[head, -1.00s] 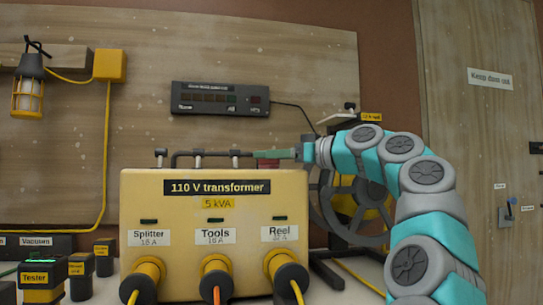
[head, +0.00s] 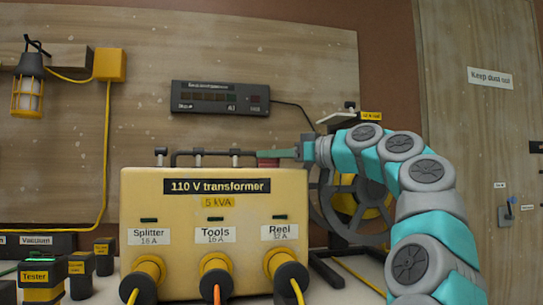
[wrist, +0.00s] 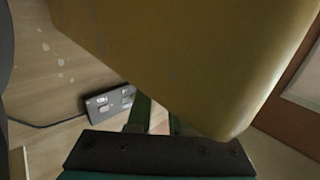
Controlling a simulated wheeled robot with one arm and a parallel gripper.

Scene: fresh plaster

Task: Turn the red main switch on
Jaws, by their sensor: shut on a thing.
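The yellow 110 V transformer (head: 150,215) stands in the middle of the head view and fills much of the wrist view (wrist: 190,50). The red main switch (head: 268,162) shows as a small red piece at the back of its top right, partly hidden. My gripper (head: 272,155) reaches in from the right at that spot and is shut on the switch. In the wrist view the fingers (wrist: 156,115) go behind the box, so their tips and the grip are hidden.
A dark bar handle (head: 200,153) runs along the transformer's top, left of my gripper. A cable reel (head: 325,205) stands close behind my arm. A dark display unit (head: 215,97) hangs on the board.

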